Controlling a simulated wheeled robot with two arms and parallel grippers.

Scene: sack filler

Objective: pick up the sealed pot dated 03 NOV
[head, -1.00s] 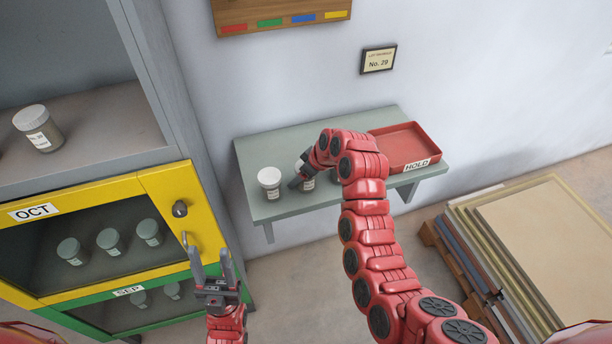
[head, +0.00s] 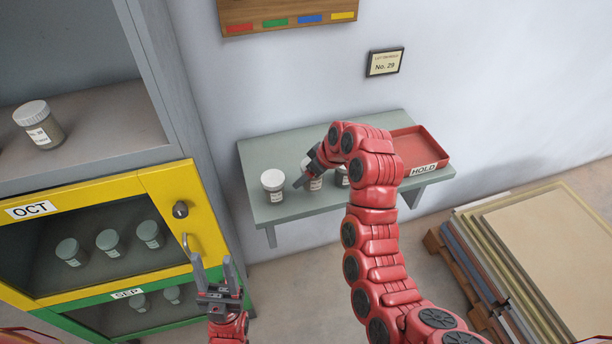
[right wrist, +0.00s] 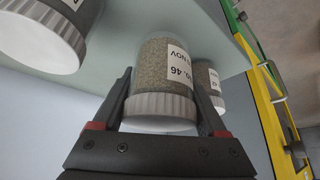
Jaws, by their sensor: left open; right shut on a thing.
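A white-lidded pot of grey-brown grains (right wrist: 160,72) is between the fingers of my right gripper (right wrist: 162,110), which is shut on it. Its label shows "46" and "NOV"; the day is not clear to me. In the head view this pot (head: 313,183) is at the shelf, partly hidden by the gripper; I cannot tell whether it touches the shelf. Another pot (head: 273,187) stands to its left, and one (head: 342,177) to its right is mostly hidden by my right arm. My left gripper (head: 213,270) is open and empty before the cabinet.
The grey-green wall shelf (head: 262,155) carries a red tray (head: 432,150) marked HOLD at its right end. The cabinet has a yellow OCT door (head: 100,187) and a green SEP section (head: 85,307), with pots inside. A pot (head: 38,125) stands in the open compartment above. Stacked boards (head: 530,240) lie at right.

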